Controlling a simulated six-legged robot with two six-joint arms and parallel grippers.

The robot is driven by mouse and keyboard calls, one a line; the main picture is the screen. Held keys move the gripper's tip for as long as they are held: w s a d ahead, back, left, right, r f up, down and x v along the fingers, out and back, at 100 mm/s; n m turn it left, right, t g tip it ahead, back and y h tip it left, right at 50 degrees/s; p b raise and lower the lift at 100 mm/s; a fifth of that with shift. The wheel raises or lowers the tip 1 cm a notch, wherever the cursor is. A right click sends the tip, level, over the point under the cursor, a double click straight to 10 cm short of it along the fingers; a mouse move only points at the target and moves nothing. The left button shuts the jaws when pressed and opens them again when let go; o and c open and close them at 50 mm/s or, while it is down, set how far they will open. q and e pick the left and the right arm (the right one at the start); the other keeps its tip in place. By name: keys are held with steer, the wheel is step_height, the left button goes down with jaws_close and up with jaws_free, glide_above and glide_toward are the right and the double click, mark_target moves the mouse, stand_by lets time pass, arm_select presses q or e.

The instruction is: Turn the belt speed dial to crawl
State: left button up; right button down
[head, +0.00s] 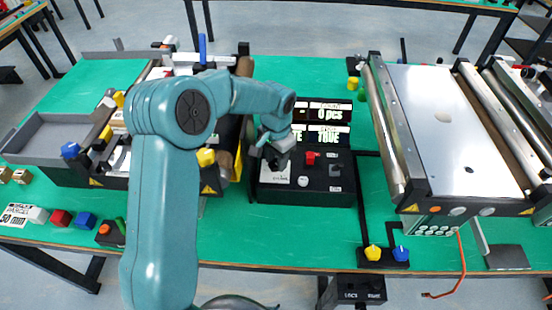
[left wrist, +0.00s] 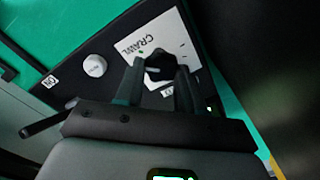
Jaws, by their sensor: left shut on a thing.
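The belt speed dial is a black knob (left wrist: 156,66) on a white plate (left wrist: 130,45) marked CRAWL in the left wrist view. A small green mark shows on the plate near that word. Where the knob's pointer stands is hard to tell. My left gripper (left wrist: 157,75) is shut on the knob, one finger on each side. In the head view my left gripper (head: 270,152) reaches down over the left part of the black control box (head: 325,195). There it hides the knob, and only part of the white plate (head: 278,176) shows. My right gripper is not in view.
The box also carries a red switch (head: 311,157) and a white button (head: 303,182). A display (head: 327,115) reading "0 pcs" stands behind. Conveyors flank the box, with a white-belted one (head: 450,130) at right. Yellow and blue knobs (head: 373,253) sit at the table's front.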

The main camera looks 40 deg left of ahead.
arm_select(q)
steer(key=shift+m, duration=0.5)
steer(key=o, duration=1)
steer(key=shift+w, duration=0.1)
steer(key=shift+o, duration=0.2)
step_height(320, 180, up, 16)
steer(key=shift+r, duration=0.2)
